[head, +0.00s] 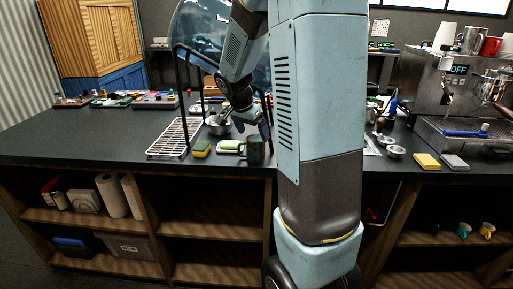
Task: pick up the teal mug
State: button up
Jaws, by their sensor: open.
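A small teal cup (463,230) stands on the lower shelf at the right, under the counter, beside a yellow one. A darker green-teal mug (255,152) stands near the counter's front edge, partly beside my arm's column. I cannot tell for sure which of the two is the teal mug. My gripper (257,124) points down over the counter, close above and behind the darker mug. It is open, and its fingers are small and dark here. I see no mug between them, and whether it touches the mug is unclear.
A wire rack (174,138), a metal bowl (218,125), a yellow-green sponge (201,149) and a green-and-white item (230,146) crowd the gripper's left. A yellow cup (487,230) shares the lower shelf. An espresso machine (455,95) stands right. The counter's left front is clear.

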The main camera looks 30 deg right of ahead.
aim_at(255, 138)
jog(key=x, duration=0.5)
jog(key=shift+w, duration=0.1)
jog(key=shift+a+r, duration=0.1)
jog(key=c, duration=1.1)
